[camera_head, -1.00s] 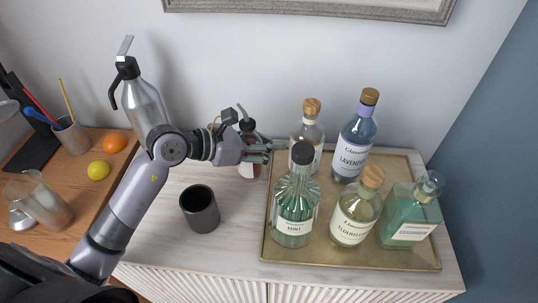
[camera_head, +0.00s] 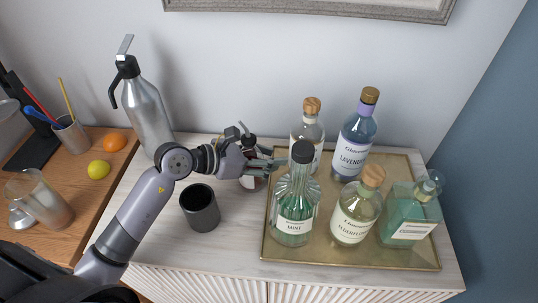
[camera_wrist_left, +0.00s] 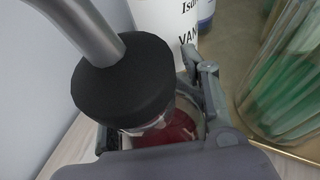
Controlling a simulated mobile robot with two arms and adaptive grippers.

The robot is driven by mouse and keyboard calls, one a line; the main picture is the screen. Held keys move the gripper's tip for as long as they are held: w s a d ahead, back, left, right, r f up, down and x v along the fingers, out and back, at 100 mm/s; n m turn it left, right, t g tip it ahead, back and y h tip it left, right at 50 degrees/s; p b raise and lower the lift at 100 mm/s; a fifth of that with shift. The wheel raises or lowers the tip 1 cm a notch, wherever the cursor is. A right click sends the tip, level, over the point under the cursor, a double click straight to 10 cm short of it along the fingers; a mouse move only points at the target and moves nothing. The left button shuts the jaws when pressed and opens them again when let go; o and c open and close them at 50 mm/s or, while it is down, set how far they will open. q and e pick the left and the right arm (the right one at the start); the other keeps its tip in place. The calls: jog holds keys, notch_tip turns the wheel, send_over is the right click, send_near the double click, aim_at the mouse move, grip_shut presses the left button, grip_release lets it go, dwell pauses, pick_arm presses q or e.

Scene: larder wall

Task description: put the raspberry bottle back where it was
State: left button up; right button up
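The raspberry bottle (camera_head: 249,183) has a black cap with a metal spout and red contents. My left gripper (camera_head: 271,163) is closed around it, just left of the brass tray (camera_head: 350,260). In the left wrist view the red glass of the bottle (camera_wrist_left: 178,131) sits between the fingers under the black cap. The bottle looks near upright. My gripper hides much of its body, and I cannot tell whether its base touches the cabinet top. My right gripper is not in view.
The tray holds a vanilla bottle (camera_head: 307,133), a lavender bottle (camera_head: 355,146), a mint bottle (camera_head: 295,207), an elderflower bottle (camera_head: 356,213) and a teal bottle (camera_head: 409,217). A dark cup (camera_head: 201,210) stands in front of my gripper. A siphon (camera_head: 144,108) stands behind my arm.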

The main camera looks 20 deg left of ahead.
pick_arm(q)
jog(key=o, duration=0.5)
